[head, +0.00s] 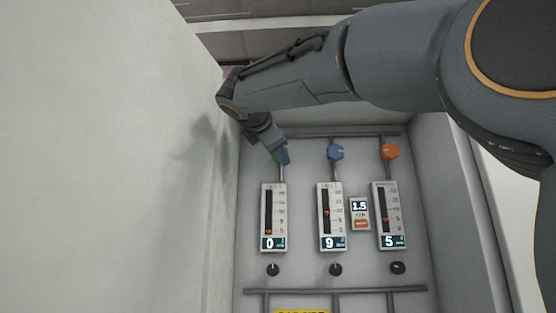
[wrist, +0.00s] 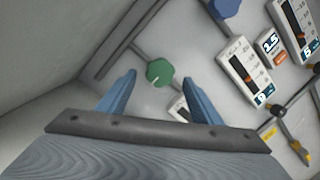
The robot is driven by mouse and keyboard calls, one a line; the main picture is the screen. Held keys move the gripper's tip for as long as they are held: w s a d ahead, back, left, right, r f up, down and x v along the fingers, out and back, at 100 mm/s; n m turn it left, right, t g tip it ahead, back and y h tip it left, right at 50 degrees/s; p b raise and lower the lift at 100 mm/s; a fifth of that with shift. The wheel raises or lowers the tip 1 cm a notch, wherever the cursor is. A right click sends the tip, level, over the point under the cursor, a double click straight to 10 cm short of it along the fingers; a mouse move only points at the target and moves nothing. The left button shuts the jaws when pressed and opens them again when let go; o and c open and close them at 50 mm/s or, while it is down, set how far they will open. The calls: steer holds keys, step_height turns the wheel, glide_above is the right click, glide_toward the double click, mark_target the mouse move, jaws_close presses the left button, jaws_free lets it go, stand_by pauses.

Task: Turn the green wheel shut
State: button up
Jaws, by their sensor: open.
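The green wheel (wrist: 160,72) is a small knob on a pipe and shows in the wrist view just beyond and between the blue fingertips. My gripper (wrist: 164,92) is open, with one finger to each side of the wheel and nothing held. In the head view my gripper (head: 283,157) is at the left pipe, above the left flow meter (head: 273,218), and hides most of the green wheel. The left meter's display reads 0. Whether a finger touches the wheel cannot be told.
A blue wheel (head: 335,152) and an orange wheel (head: 390,151) stand to the right, above meters reading 9 (head: 331,217) and 5 (head: 388,215). A small 1.5 display (head: 360,213) sits between them. A pale wall (head: 140,150) rises close on the left. Black knobs (head: 335,269) are below.

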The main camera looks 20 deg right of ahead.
steer(key=v, duration=0.2)
steer(key=shift+s+a+b, duration=0.15)
steer(key=shift+s+b, duration=0.15)
steer(key=shift+b, duration=0.1)
stand_by(0.3)
